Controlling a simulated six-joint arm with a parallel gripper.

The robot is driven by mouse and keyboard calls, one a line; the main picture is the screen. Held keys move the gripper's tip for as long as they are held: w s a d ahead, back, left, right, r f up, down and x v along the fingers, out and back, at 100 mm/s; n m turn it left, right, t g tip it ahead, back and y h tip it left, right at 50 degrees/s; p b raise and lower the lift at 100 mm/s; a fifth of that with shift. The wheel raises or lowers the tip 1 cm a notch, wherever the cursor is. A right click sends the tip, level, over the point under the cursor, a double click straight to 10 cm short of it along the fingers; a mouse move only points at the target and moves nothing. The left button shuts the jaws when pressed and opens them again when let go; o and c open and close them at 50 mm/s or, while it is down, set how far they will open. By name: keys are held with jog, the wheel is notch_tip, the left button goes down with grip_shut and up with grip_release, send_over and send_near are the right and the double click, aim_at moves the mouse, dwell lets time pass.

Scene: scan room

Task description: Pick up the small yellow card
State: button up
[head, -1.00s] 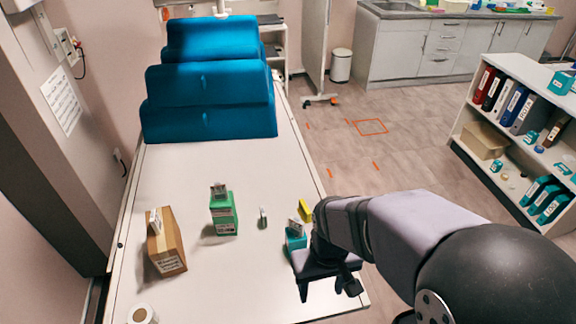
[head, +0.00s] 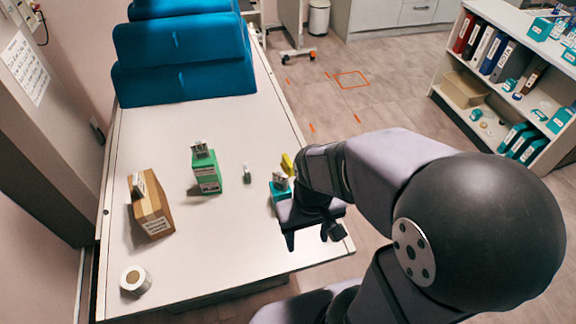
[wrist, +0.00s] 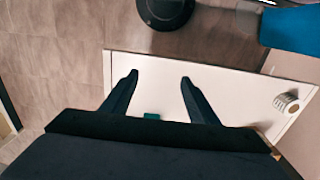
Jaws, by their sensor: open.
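A small yellow card (head: 287,163) shows in the head view near the right edge of the white table. It stands just behind a teal box (head: 279,191) with a small pale item on top; my arm is close to its right side, and its lower part is hidden. My gripper (head: 310,237) is open and empty, on the near side of the teal box. In the wrist view its two fingers (wrist: 160,80) are spread over bare table. A bit of teal (wrist: 152,117) shows between them there; the yellow card is not visible in that view.
A green box (head: 207,172), a brown carton (head: 152,212), a small upright item (head: 247,174) and a white roll (head: 136,280) stand on the table (head: 225,240). Blue cushions (head: 183,60) fill its far end. The near middle of the table is clear.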

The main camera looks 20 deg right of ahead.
dwell(0.3)
jog(key=shift+c, duration=0.8)
jog(key=shift+r, duration=0.1)
